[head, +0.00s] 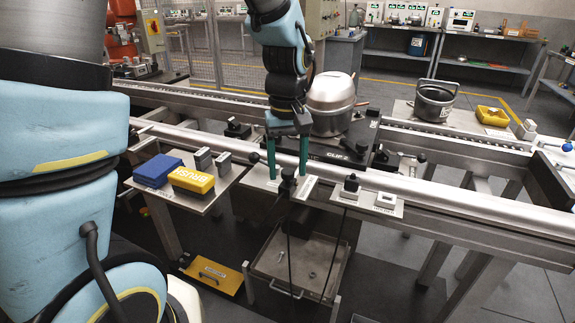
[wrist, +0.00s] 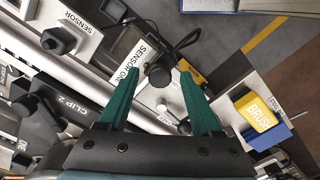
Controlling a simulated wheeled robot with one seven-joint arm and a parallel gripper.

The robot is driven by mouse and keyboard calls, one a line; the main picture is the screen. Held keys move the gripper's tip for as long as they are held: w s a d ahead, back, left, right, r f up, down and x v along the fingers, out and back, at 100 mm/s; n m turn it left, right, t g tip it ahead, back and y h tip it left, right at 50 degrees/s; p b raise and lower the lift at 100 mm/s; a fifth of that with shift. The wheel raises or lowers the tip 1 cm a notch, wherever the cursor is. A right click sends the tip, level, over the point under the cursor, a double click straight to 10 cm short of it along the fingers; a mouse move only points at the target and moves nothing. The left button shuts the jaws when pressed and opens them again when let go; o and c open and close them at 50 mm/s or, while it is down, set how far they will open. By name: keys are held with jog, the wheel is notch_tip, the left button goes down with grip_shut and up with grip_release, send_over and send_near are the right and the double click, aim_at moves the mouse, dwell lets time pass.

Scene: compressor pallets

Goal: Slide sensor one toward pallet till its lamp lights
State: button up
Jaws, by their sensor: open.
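Sensor one is a black upright knob (head: 288,182) on a pale plate at the front rail. In the wrist view the black sensor knob (wrist: 159,76) sits beside the label SENSOR ONE, with a dark cable. My gripper (head: 287,176) is open, its teal fingers pointing down on either side of sensor one. In the wrist view my gripper (wrist: 157,73) has the knob between its fingertips, with gaps visible. The dark pallet (head: 325,151), marked CLIP 2, lies behind and carries a silver compressor (head: 331,92). I cannot make out a lit lamp.
A second sensor (head: 350,187) stands on a plate to the right. A side shelf at left holds a yellow brush block (head: 192,181), a blue block (head: 158,171) and grey blocks. Cables hang below the rail.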

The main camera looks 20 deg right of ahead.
grip_shut()
dwell(0.6)
dwell(0.9)
